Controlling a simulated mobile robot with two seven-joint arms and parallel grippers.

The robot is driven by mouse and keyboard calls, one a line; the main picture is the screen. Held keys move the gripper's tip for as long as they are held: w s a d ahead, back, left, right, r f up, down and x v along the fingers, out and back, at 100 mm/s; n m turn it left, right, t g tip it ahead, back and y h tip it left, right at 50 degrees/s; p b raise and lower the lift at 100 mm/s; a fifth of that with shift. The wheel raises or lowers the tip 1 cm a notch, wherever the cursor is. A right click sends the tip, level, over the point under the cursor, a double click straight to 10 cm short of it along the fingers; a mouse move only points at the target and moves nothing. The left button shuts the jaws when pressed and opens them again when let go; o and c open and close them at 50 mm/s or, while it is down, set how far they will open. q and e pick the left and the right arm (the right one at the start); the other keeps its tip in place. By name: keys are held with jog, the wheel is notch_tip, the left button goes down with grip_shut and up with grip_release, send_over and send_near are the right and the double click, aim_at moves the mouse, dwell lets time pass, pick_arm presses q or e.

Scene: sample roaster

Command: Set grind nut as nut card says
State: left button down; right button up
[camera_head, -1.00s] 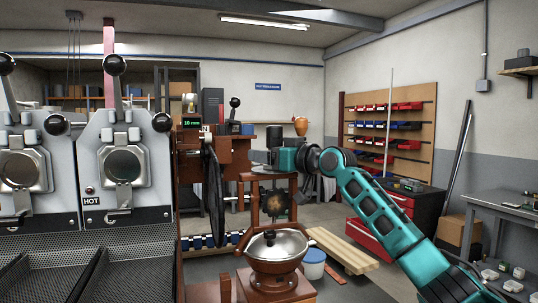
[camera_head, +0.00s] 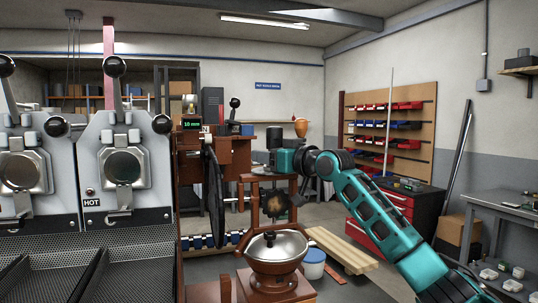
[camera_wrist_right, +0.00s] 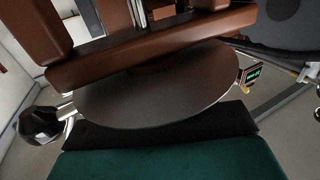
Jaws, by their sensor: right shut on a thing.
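My right gripper (camera_head: 275,158) reaches in from the right, at the top of a brown frame (camera_head: 251,205). It is shut on the grind nut, which the teal hand hides in the head view. In the right wrist view, a smooth brown round plate (camera_wrist_right: 155,92) lies across the picture, close beyond a dark pad and the teal hand. I cannot make out the nut's edges. A small display (camera_head: 191,123) at the left reads about 10 mm in green; it also shows in the right wrist view (camera_wrist_right: 253,76). I cannot identify the nut card. My left gripper is not in view.
A dark wheel (camera_head: 215,190) stands left of the brown frame. Grey roaster units (camera_head: 122,165) with black-knobbed levers fill the left. A red tool cabinet (camera_head: 368,236) stands behind my arm.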

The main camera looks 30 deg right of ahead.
jog(key=shift+m+h+p, duration=0.65)
jog(key=shift+m+h, duration=0.45)
jog(key=shift+h, duration=0.7)
jog(key=m+h, duration=0.1)
jog(key=h, duration=0.1)
jog(key=m+h, duration=0.2)
jog(key=shift+d, duration=0.3)
jog(key=m+g+h, duration=0.1)
jog(key=h, duration=0.1)
jog(key=m+g+h, duration=0.1)
jog(key=m+h, duration=0.1)
jog(key=m+g+h, duration=0.1)
jog(key=h, duration=0.1)
jog(key=shift+s+d+f, duration=0.1)
jog(key=shift+d, duration=0.2)
jog(key=m+g+h, duration=0.2)
jog(key=g+h, duration=0.1)
jog(key=m+g+h, duration=0.1)
jog(key=m+g, duration=0.1)
jog(key=shift+s+d+h+b, duration=0.25)
jog(key=shift+h+b, duration=0.05)
jog(key=shift+b, duration=0.1)
jog(key=shift+s+m+g+h, duration=0.1)
jog(key=shift+m+g+h, duration=0.3)
jog(key=shift+m+g, duration=0.1)
jog(key=shift+d, duration=0.1)
jog(key=o, duration=1)
jog(key=shift+c, duration=0.2)
